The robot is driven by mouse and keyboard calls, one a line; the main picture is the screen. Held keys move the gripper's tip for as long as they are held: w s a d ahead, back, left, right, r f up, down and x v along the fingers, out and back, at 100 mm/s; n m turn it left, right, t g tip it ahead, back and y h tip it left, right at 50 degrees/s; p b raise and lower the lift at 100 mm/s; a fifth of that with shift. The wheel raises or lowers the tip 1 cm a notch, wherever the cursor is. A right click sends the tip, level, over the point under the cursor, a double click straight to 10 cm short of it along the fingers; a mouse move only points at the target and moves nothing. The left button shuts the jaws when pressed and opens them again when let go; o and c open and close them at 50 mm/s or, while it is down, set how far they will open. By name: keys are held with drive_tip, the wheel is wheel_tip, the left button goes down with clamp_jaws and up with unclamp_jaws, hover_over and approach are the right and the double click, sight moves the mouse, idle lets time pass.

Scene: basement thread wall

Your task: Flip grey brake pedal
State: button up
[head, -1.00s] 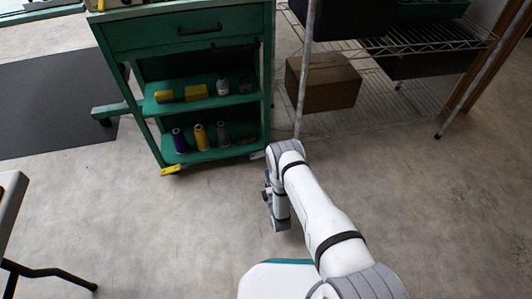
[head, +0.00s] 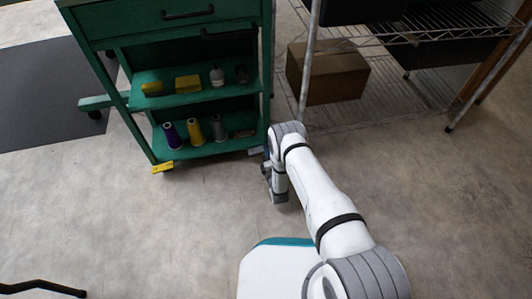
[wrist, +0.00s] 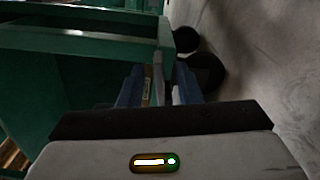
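The green cart has a small grey brake pedal (head: 256,151) low at its front right corner in the head view, right beside my gripper. In the wrist view a narrow grey piece (wrist: 158,78), which looks like this pedal, stands between the blue fingers of my gripper (wrist: 160,85). The fingers look apart, with a gap around the grey piece, and I see no firm grip on it. In the head view my gripper (head: 268,165) is mostly hidden by my wrist. The pedal's tilt is hard to make out.
The green cart (head: 205,150) holds thread cones and yellow items on its shelves. A yellow pedal (head: 162,167) is at its left front corner. A dark caster (wrist: 207,72) is just beyond my fingers. A wire rack (head: 400,105) with a cardboard box (head: 328,75) stands right.

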drive_tip(key=shift+w+a, duration=0.2)
drive_tip(key=shift+w, duration=0.3)
drive_tip(key=shift+c, duration=0.2)
clamp_jaws()
